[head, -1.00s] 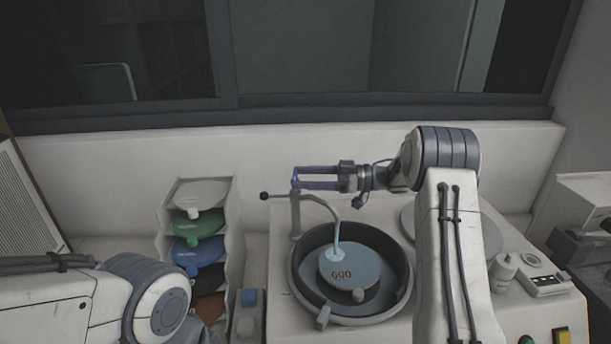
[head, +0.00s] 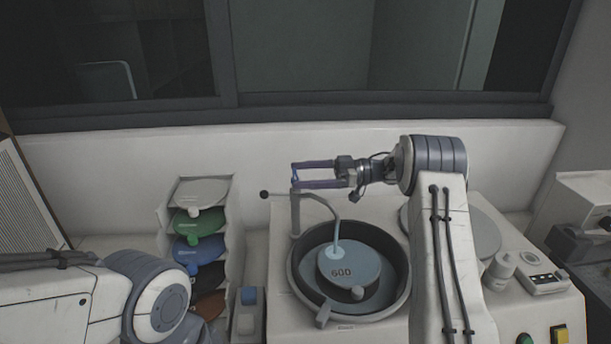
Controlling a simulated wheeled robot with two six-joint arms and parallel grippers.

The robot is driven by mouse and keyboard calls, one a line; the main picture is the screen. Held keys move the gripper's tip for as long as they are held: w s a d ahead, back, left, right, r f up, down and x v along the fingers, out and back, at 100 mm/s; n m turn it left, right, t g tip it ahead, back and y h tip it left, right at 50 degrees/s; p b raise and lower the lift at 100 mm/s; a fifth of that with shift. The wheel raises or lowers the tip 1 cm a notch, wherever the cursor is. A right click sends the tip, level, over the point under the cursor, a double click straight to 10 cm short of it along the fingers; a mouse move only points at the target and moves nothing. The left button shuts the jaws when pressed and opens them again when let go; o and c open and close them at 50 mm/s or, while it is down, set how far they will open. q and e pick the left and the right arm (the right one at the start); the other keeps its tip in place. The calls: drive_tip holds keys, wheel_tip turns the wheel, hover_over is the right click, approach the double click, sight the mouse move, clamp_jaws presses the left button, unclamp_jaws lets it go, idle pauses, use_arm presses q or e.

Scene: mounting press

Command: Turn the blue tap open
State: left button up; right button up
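The blue tap (head: 295,175) is a small blue piece on top of a grey post (head: 295,215) at the back left of the grinding machine. A thin lever with a dark ball end (head: 264,195) points left from the post. A curved spout (head: 334,212) reaches over the bowl, with a pale blue patch (head: 337,251) below its end. My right gripper (head: 294,174) comes from the right at tap height. Its two fingers are apart, with their tips at the blue tap; contact cannot be told. My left arm is at the lower left; its gripper is out of view.
A dark round bowl (head: 403,285) with a grey disc (head: 352,271) marked 600 sits under the spout. A rack (head: 235,215) of coloured discs stands left. A white bottle (head: 499,271) and a small control box (head: 541,279) are at the right. A wall and window are behind.

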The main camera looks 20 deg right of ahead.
drive_tip(key=shift+d+f, duration=0.1)
drive_tip(key=shift+d, duration=0.05)
drive_tip(key=s+d+b, duration=0.2)
drive_tip(key=d+b, duration=0.2)
drive_tip(key=d, duration=0.6)
